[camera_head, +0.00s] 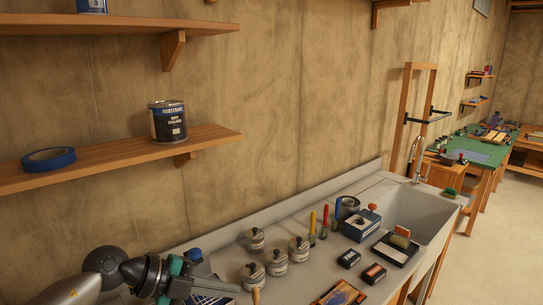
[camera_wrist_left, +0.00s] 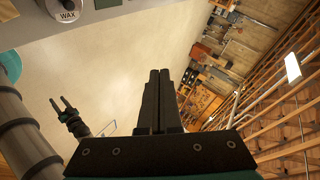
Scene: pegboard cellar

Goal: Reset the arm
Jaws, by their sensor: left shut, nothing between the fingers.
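My left arm comes in at the lower left of the head view, with its left gripper (camera_head: 212,286) low over the near left end of the worktop (camera_head: 222,250). In the left wrist view the left gripper's two dark fingers (camera_wrist_left: 158,78) are together with nothing between them. Pale floor lies behind them. A two-pronged gripper, seemingly my right gripper (camera_wrist_left: 63,105), shows small at the left of the wrist view with its prongs apart and empty. It does not show in the head view.
Several lidded jars (camera_head: 277,262) stand near the left arm. Screwdrivers (camera_head: 312,227), a blue-topped box (camera_head: 361,222) and a sink (camera_head: 425,212) lie farther right. A shelf (camera_head: 215,137) on the wall holds a paint can (camera_head: 167,122) and blue tape (camera_head: 48,160). Open floor is at right.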

